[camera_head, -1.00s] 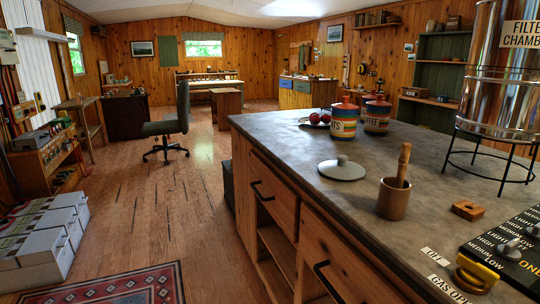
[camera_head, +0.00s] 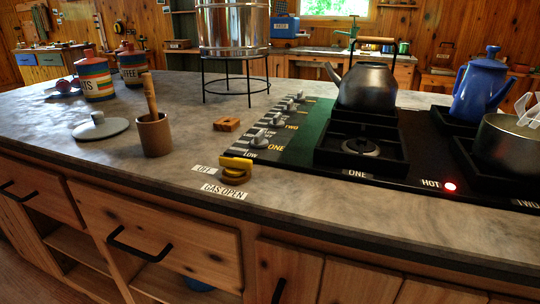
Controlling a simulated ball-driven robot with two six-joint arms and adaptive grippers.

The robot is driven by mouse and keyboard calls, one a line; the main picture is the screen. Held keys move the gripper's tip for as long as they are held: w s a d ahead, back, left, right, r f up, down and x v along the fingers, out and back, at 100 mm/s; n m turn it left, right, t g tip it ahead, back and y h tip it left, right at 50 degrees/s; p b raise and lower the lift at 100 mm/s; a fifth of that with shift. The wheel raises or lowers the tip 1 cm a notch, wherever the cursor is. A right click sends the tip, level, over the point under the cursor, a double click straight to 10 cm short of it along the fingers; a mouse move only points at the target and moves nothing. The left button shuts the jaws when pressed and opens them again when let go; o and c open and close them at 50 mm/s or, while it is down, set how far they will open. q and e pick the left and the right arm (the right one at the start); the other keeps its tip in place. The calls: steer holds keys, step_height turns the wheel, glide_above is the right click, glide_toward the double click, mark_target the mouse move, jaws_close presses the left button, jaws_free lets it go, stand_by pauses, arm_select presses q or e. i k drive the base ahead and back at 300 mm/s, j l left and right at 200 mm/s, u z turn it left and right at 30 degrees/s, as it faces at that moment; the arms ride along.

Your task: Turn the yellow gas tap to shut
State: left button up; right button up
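The yellow gas tap (camera_head: 235,172) sits at the front left corner of the stove, by the worktop's front edge. Its handle looks like a short yellow bar over a yellow base; I cannot tell exactly which way it points.
A black kettle (camera_head: 368,86) stands on the stove (camera_head: 385,182); a blue coffee pot (camera_head: 481,88) and metal pot (camera_head: 508,146) stand to the right. A red light glows by HOT. A wooden mortar (camera_head: 154,136) and grey lid (camera_head: 100,126) stand left.

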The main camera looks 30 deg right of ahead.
mark_target(235, 166)
steer(key=z, duration=0.8)
steer(key=k+l+u, duration=0.1)
steer(key=u, duration=0.3)
steer(key=k+l, duration=0.05)
steer(key=l, duration=0.05)
